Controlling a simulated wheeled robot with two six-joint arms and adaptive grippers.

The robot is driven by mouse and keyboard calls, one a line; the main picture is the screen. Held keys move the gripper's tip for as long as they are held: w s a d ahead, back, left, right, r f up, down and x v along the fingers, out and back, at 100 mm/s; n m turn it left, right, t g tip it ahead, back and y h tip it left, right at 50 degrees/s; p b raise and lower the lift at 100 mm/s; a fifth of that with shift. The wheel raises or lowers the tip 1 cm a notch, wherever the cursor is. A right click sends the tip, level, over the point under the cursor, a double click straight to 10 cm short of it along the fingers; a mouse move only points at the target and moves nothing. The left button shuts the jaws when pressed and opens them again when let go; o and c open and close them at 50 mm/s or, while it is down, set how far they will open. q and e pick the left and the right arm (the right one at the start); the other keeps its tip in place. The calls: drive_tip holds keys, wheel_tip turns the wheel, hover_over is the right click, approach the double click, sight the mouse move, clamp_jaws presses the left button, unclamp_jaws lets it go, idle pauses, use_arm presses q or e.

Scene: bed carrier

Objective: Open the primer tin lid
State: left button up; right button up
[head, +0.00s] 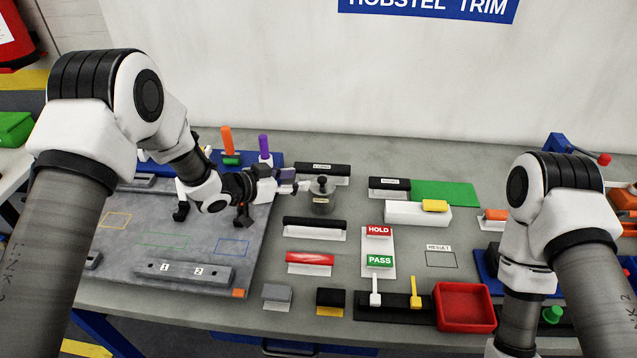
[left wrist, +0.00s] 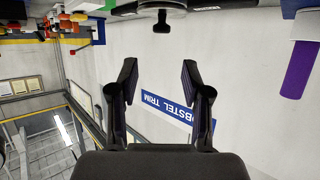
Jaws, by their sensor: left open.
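The primer tin (head: 322,204) is a small grey metal can with a label, standing upright on the bench right of the grey work board. Its lid sits on top and carries a black knob (head: 322,181). My left gripper (head: 293,182) is open and empty just left of the tin, at about lid height. In the left wrist view the black knob (left wrist: 162,24) lies beyond and between the spread fingertips (left wrist: 157,72), with a gap. The tin is mostly cut off there. My right gripper is out of view; only its arm shows at the right.
Black-topped holders (head: 315,222) stand in front of and behind the tin. A white block with a yellow piece (head: 434,206) and a green mat (head: 445,192) lie to the right. Orange (head: 227,139) and purple (head: 263,145) handles stand behind my left gripper. A red tray (head: 465,306) is at the front.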

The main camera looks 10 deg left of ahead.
sight(322, 179)
use_arm(q)
drive_tip(key=x, duration=0.3)
drive_tip(key=p+x, duration=0.1)
drive_tip(key=x, duration=0.3)
drive_tip(key=shift+a+f+p, duration=0.15)
drive_tip(key=shift+f+p, duration=0.15)
drive_tip(key=shift+f, duration=0.1)
drive_tip(key=shift+w+d+f, duration=0.1)
drive_tip(key=shift+w+d, duration=0.1)
drive_tip(key=shift+d, duration=0.1)
drive_tip(key=shift+w+d+f, duration=0.1)
drive_tip(key=shift+w+d, duration=0.05)
drive_tip(key=shift+w+f, duration=0.1)
drive_tip(key=shift+f, duration=0.05)
clamp_jaws()
